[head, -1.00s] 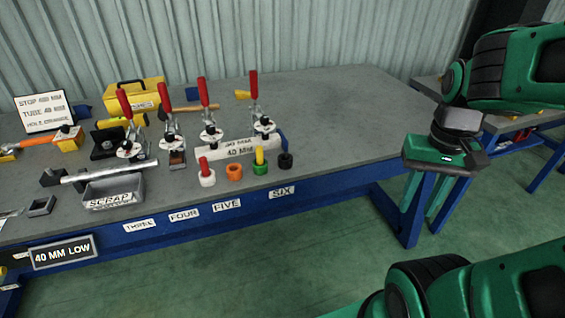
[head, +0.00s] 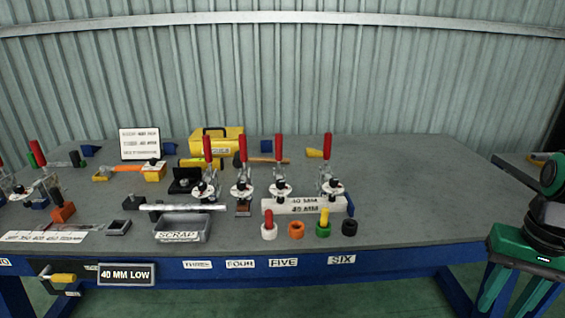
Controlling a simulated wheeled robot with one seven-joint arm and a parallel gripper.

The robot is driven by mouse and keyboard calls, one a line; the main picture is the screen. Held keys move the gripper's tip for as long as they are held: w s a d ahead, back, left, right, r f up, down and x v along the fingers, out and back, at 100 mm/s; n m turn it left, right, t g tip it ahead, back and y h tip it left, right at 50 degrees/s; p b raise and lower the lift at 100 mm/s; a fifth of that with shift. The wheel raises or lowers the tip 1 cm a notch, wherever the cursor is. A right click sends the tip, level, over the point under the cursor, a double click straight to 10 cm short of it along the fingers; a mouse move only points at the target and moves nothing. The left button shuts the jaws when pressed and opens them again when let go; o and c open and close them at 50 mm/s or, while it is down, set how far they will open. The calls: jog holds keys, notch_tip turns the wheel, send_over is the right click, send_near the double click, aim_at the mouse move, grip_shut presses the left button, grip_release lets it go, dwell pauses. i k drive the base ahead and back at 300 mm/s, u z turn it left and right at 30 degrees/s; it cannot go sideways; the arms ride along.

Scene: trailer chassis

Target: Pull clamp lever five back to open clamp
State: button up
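Clamp lever five (head: 278,150) is a red upright handle on a metal toggle clamp (head: 280,189), third from the left in the row of four on the bench, behind the FIVE label (head: 283,263). Its neighbours are lever four (head: 242,149) on the left and lever six (head: 327,146) on the right, both red and upright. My gripper (head: 507,296) is at the lower right, off the bench's front edge and far from the clamp. Its two green fingers point down, spread apart, with nothing seen between them; their tips are near the picture's bottom edge.
The scrap tray (head: 182,228) and a yellow case (head: 216,142) are further left. The bench's right part (head: 420,190) is clear.

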aim_at(278, 137)
jog(key=u, duration=0.3)
jog(key=i, duration=1.2)
jog(key=z, duration=0.3)
